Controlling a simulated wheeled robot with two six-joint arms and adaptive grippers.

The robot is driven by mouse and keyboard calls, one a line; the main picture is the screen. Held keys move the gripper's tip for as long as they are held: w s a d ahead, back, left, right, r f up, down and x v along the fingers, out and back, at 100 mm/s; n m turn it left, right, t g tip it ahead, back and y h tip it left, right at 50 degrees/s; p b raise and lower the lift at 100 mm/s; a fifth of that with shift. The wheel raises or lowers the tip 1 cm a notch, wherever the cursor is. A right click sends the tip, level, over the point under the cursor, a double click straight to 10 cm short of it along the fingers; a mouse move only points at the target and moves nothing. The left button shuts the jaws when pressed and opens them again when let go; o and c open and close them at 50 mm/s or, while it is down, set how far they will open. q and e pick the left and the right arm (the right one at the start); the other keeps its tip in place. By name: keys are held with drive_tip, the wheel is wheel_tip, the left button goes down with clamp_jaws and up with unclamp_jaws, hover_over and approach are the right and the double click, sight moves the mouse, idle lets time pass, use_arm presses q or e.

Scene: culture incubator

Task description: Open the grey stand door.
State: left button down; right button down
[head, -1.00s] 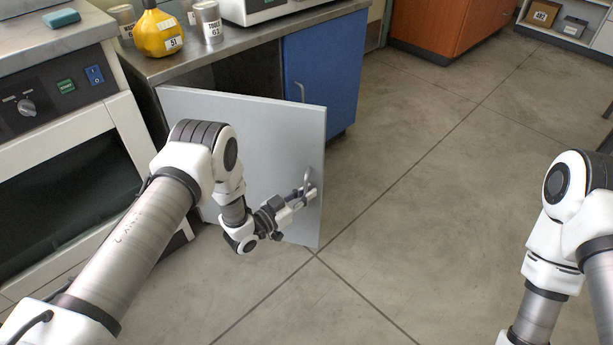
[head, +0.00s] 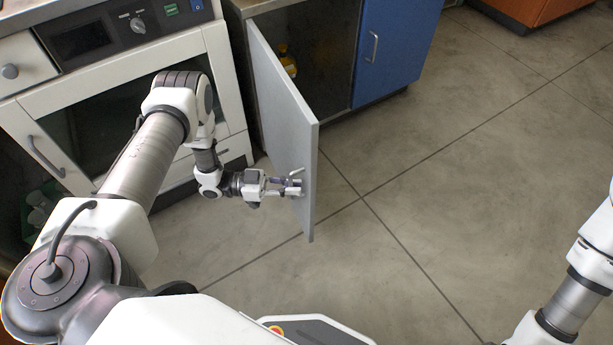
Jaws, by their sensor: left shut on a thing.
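The grey stand door (head: 281,110) stands swung well out from its cabinet, seen nearly edge-on in the head view. Its handle (head: 297,172) is near the free edge, on the side facing my left arm. My left gripper (head: 291,187) is shut on this handle; the fingers partly hide it. The dark cabinet inside (head: 318,55) shows to the right of the door. My right arm comes in at the right edge, but its gripper is out of the picture.
A yellow object (head: 287,62) is inside the open cabinet. A blue door (head: 392,50) with a handle is shut beside the opening. The white incubator (head: 215,75) stands left of the grey door. The floor (head: 430,190) to the right is clear.

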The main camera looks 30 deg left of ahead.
use_arm(q)
drive_tip(key=shift+s+a, duration=0.2)
drive_tip(key=shift+s, duration=0.05)
drive_tip(key=c, duration=1.5)
unclamp_jaws()
drive_tip(key=shift+a, duration=0.1)
drive_tip(key=v, duration=1.1)
drive_tip(key=shift+a, duration=0.4)
drive_tip(key=shift+s, duration=0.15)
